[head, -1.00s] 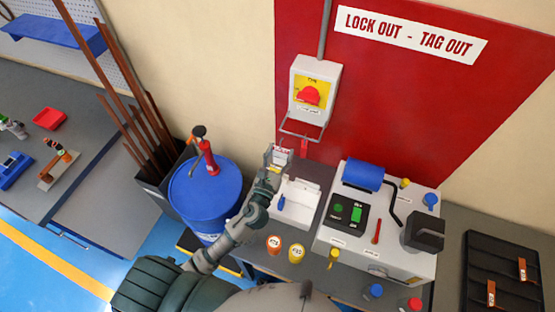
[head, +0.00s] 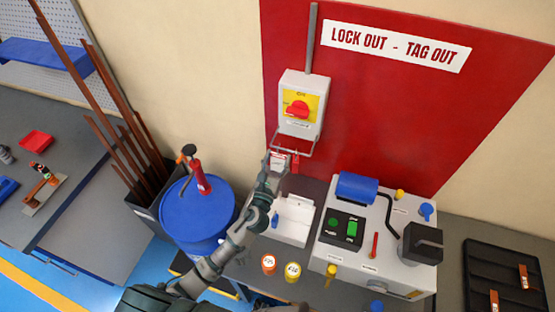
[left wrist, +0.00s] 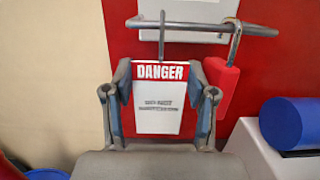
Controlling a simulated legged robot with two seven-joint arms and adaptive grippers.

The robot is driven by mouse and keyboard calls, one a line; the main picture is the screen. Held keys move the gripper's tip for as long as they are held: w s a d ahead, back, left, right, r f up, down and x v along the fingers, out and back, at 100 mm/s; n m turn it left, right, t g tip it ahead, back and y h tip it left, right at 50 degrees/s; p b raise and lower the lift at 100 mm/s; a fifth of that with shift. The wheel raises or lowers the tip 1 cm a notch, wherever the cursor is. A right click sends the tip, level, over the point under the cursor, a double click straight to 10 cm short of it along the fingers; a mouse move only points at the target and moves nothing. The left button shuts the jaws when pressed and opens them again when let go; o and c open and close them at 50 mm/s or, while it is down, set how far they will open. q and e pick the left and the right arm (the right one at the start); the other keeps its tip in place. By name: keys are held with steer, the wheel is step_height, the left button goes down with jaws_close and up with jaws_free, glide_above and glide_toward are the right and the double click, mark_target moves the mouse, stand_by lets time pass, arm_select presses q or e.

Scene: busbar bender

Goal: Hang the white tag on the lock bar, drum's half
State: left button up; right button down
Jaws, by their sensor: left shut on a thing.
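The white tag (left wrist: 158,105) has a red DANGER header and sits upright between the fingers of my left gripper (left wrist: 160,110), which is shut on it. In the head view the tag (head: 279,160) is just below the left, drum-side end of the lock bar (head: 297,149). In the left wrist view a thin grey hook (left wrist: 162,40) rises above the tag and crosses the lock bar (left wrist: 205,27) left of its middle. I cannot tell whether the hook is over the bar or only in front of it. My right gripper is not in view.
A red padlock (left wrist: 228,78) hangs on the bar's right half, close to my finger. The switch box (head: 303,103) is above the bar. The blue drum (head: 190,212) with its red pump (head: 200,178) stands at left. The bender (head: 375,235) stands at right.

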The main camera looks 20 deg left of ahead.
arm_select(q)
steer(key=o, duration=1.1)
